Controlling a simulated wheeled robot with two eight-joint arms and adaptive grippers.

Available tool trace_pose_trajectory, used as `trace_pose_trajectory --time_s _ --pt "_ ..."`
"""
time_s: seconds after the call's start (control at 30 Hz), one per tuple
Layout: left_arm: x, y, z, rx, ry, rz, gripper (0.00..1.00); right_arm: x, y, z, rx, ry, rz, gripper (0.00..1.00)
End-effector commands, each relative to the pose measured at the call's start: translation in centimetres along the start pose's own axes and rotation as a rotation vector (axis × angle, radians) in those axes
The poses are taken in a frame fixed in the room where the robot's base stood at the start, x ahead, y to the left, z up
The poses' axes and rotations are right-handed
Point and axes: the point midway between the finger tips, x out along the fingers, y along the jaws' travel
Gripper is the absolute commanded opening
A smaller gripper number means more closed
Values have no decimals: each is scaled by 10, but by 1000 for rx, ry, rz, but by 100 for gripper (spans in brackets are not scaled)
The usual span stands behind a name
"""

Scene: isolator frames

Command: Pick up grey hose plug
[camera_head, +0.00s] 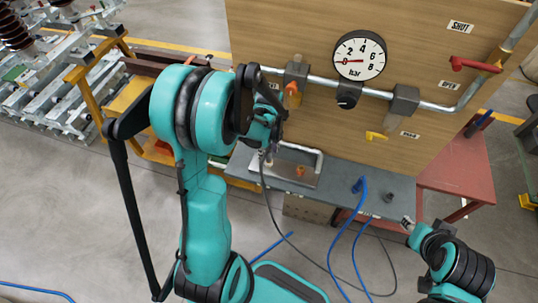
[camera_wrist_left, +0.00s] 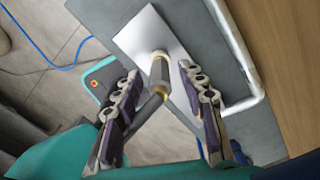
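The grey hose plug (camera_wrist_left: 160,72), a grey cylinder with a brass-coloured collar, is between the fingers of my left gripper (camera_wrist_left: 163,80) in the left wrist view. Gaps show on both sides of it, so the gripper is open around it. Its dark hose runs back between the fingers. In the head view my left gripper (camera_head: 267,148) is at the left end of the bench, and the plug (camera_head: 267,161) shows small beneath it, partly hidden. My right gripper (camera_head: 408,223) is at the lower right, small, its fingers unclear.
A metal plate (camera_wrist_left: 146,34) with a bent pipe (camera_wrist_left: 238,45) beside it lies under the plug. A blue plug (camera_head: 359,186) with a blue hose is farther right on the grey bench (camera_head: 335,181). The wooden panel (camera_head: 285,30) behind carries a gauge (camera_head: 360,55), pipes and valves.

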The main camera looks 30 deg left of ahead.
Motion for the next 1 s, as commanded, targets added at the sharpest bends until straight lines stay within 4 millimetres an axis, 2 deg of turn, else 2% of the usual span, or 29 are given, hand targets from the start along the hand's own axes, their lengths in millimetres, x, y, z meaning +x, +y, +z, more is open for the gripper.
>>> trace_pose_trajectory --time_s 0.03,0.1,0.13,0.57,0.67,0.83,1.0 --pt "0 0 0 0 0 0 22 0 0 0 0 0 0 36" --pt "0 0 0 0 0 0 3 0 0 0 0 0 0 36" --pt "0 0 0 0 0 0 0 0 0 0 0 0 0 36" --pt "-6 0 0 0 0 0 0 -1 0 -1 0 0 0 36" --pt "-16 0 0 0 0 0 0 -4 0 -3 0 0 0 36" --pt "-47 0 0 0 0 0 0 -11 0 -8 0 0 0 36" --pt "-67 10 -41 6 0 0 0 -15 0 -11 0 0 0 36"
